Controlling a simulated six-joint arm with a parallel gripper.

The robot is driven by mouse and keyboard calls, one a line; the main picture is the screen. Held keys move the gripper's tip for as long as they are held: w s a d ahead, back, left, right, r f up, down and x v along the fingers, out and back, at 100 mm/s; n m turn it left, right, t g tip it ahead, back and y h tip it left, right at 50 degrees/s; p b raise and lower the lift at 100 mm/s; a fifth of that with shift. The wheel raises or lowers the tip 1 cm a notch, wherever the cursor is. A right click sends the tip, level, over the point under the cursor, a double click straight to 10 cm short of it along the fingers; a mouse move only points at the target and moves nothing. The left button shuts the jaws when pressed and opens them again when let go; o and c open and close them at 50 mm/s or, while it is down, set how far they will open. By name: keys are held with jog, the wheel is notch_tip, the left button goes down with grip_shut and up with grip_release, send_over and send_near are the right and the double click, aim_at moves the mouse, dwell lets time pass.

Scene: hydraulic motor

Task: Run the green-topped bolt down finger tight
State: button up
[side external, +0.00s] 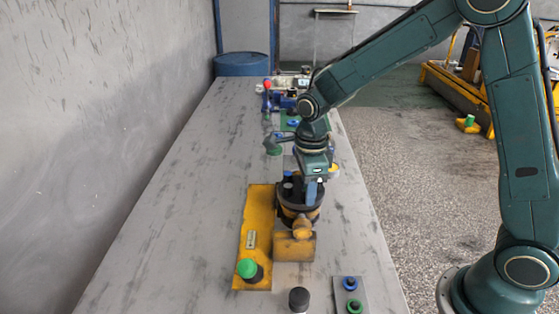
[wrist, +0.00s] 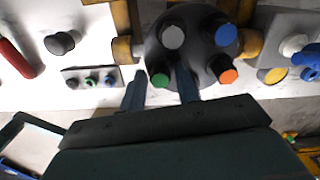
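The hydraulic motor (side external: 299,213) stands on the bench with a dark round top and an orange-yellow body. In the wrist view its dark top (wrist: 196,50) carries bolts with green, grey-white, blue and orange heads. The green-topped bolt (wrist: 160,80) sits at the near left of that top, upright in its place. My gripper (wrist: 161,82) is open, with one blue finger on each side of the green head and gaps visible. I cannot tell how low the fingers reach. In the side view my gripper (side external: 312,188) is over the motor's top, and the green head is hidden.
A yellow plate (side external: 257,222) with a green-capped knob (side external: 248,269) lies left of the motor. A black knob (side external: 299,299) and a grey plate with coloured rings (side external: 345,283) are in front. Tools and parts crowd the bench behind. The bench's left side is clear.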

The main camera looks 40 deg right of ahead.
jog(key=shift+r, duration=0.2)
jog(key=shift+r, duration=3.8)
jog(key=shift+s+d+r+n, duration=0.1)
jog(key=shift+s+r+n, duration=0.2)
jog(key=shift+r+n, duration=0.1)
jog(key=s+d+r+n+t, duration=0.2)
jog(key=s+r+n, duration=0.1)
jog(key=s+n, duration=0.7)
jog(key=s+d+r+n+t, duration=0.2)
jog(key=s+r+n+t, duration=0.1)
jog(key=s+n, duration=0.8)
jog(key=shift+s+r+n+t, duration=0.25)
jog(key=shift+r+n, duration=0.55)
jog(key=shift+n, duration=0.9)
